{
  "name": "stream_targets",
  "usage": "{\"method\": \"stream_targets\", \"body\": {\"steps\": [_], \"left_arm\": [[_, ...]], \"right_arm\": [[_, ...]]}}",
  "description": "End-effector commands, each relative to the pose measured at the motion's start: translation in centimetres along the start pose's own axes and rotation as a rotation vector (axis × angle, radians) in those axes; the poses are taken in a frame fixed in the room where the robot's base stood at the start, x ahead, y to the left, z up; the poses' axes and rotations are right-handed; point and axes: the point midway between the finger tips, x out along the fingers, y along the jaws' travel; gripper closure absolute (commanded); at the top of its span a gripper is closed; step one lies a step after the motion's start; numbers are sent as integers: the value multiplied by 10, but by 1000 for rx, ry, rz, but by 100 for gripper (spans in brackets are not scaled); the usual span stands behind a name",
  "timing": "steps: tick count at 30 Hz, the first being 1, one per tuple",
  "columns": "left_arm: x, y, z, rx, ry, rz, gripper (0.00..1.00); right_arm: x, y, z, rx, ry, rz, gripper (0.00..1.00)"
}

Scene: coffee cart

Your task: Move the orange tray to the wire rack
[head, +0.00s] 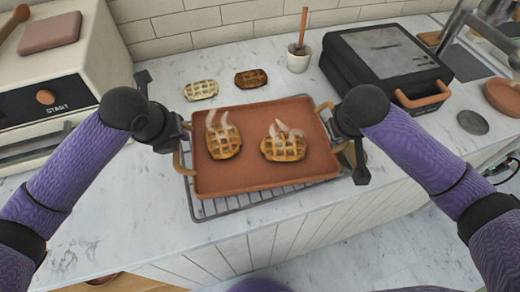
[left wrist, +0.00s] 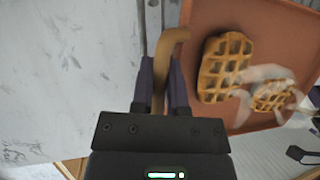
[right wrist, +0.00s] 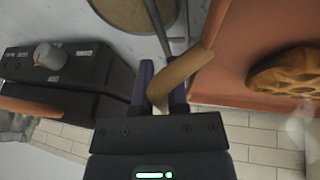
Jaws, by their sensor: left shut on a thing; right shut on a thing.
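The orange tray (head: 262,182) is at the centre of the head view, over the wire rack (head: 215,208), which shows along its left, front and right edges. I cannot tell whether the tray touches the rack. Two steaming waffles lie on the tray, a left one (head: 223,142) and a right one (head: 284,148). My left gripper (head: 181,146) is shut on the tray's left handle, which shows between its fingers in the left wrist view (left wrist: 163,75). My right gripper (head: 338,133) is shut on the tray's right handle, seen in the right wrist view (right wrist: 178,80).
Behind the tray lie a pale waffle (head: 201,90) and a dark waffle (head: 251,78). A white pot (head: 299,60) with a wooden-handled tool stands behind, beside a black waffle iron (head: 385,65). A cream oven (head: 65,75) is at the left. The counter's front edge is near the rack.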

Motion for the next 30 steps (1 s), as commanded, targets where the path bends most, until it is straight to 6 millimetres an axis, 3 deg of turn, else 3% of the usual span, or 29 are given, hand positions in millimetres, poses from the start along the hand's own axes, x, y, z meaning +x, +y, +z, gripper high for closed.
{"method": "stream_targets", "body": {"steps": [1, 2, 6, 20, 30], "left_arm": [[12, 4, -4, -2, 2, 4, 100], [7, 3, -2, -2, 2, 4, 75], [4, 2, -1, -1, 1, 3, 46], [2, 1, -1, 0, 1, 1, 46], [-37, -8, 15, 1, -11, -2, 46]], "right_arm": [[12, -2, 5, 1, -4, 3, 100], [7, 0, 3, 1, -3, 3, 75], [4, 0, 2, 0, -3, 2, 46], [2, -1, 1, 0, -1, -1, 46], [-36, 8, -15, 2, 11, 2, 46]]}}
